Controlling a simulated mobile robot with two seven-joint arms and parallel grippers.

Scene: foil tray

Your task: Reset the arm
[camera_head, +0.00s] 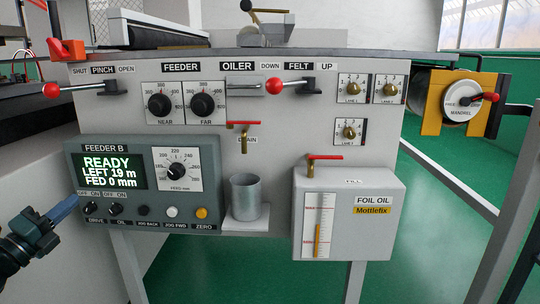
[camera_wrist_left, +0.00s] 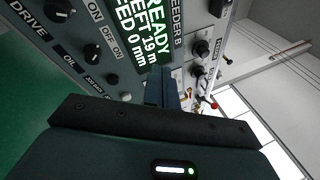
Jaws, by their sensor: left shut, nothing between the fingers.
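My left gripper (camera_head: 70,205) is at the lower left of the head view, with its blue fingers closed together and nothing between them. The fingers point up and right toward the lower left corner of the Feeder B box (camera_head: 130,217). In the left wrist view the closed fingers (camera_wrist_left: 160,85) stand in front of the box, whose display (camera_wrist_left: 140,28) shows beyond them. In the head view the display (camera_head: 110,171) reads READY, LEFT 19 m, FED 0 mm. Whether the fingertips touch the box cannot be told. My right gripper is not in view.
A metal cup (camera_head: 245,196) stands on a small shelf beside the box. The Foil Oil tank (camera_head: 375,235) with a red-handled valve (camera_head: 310,165) is at right. Red-knobbed levers (camera_head: 52,90) (camera_head: 275,86) stick out of the panel. Green floor (camera_head: 430,240) is clear at lower right.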

